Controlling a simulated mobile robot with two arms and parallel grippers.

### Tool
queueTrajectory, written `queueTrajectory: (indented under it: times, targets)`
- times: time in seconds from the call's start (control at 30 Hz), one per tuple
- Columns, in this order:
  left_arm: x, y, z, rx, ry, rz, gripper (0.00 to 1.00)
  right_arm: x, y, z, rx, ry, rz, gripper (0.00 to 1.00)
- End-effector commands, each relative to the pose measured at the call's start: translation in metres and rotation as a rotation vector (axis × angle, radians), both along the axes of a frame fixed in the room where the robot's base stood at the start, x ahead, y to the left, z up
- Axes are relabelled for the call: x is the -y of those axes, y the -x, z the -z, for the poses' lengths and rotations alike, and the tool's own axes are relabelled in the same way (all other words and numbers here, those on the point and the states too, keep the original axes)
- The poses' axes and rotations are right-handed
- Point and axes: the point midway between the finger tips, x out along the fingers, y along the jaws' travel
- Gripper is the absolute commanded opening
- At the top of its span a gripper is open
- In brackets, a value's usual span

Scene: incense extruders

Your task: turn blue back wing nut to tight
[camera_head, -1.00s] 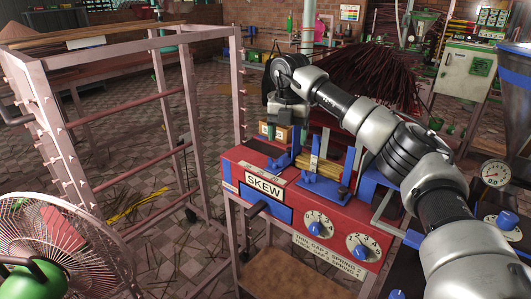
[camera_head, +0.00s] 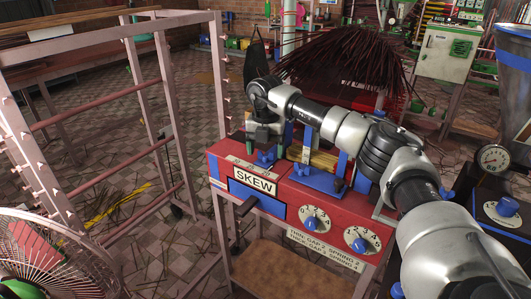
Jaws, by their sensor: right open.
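The red machine (camera_head: 340,212) carries a SKEW label (camera_head: 255,182), blue brackets and brass-coloured bars (camera_head: 318,160). My right arm reaches in from the right over the machine. My right gripper (camera_head: 263,142) points down over the machine's back left part and is open. A small blue part (camera_head: 265,159) shows just below its fingers; it may be the back wing nut, but the gripper partly hides it. I cannot tell whether the fingers are around it or above it. Another blue bracket (camera_head: 318,180) sits in front of the bars. My left gripper is not in view.
A pink metal rack (camera_head: 172,90) stands to the left, with a wire fan (camera_head: 45,255) in the front left corner. Two dials (camera_head: 314,219) are on the machine's front. A gauge (camera_head: 493,158) is at the right. A dark stick bundle (camera_head: 350,58) stands behind.

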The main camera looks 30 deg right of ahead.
Motion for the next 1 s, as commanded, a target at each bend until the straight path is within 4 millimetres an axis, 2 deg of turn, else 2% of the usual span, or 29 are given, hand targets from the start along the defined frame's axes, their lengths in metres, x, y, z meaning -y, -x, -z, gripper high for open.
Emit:
queueTrajectory:
  times: [0.13, 0.43, 0.77, 0.9, 1.0]
  targets:
    - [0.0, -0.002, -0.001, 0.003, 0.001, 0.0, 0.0, 0.0, 0.0, 0.011, -0.001, 0.0, 0.0, 0.74]
    - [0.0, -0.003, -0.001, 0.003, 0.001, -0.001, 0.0, 0.0, 0.0, 0.013, 0.0, 0.0, 0.0, 0.74]
    - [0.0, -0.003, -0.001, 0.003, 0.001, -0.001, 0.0, 0.0, 0.0, 0.012, -0.001, 0.001, 0.0, 0.25]
    - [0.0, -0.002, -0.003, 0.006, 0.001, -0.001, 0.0, 0.0, 0.0, 0.012, -0.001, 0.001, 0.012, 0.25]
    - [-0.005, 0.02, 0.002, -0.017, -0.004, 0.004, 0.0, 0.0, 0.0, 0.01, -0.001, 0.0, 0.047, 0.25]
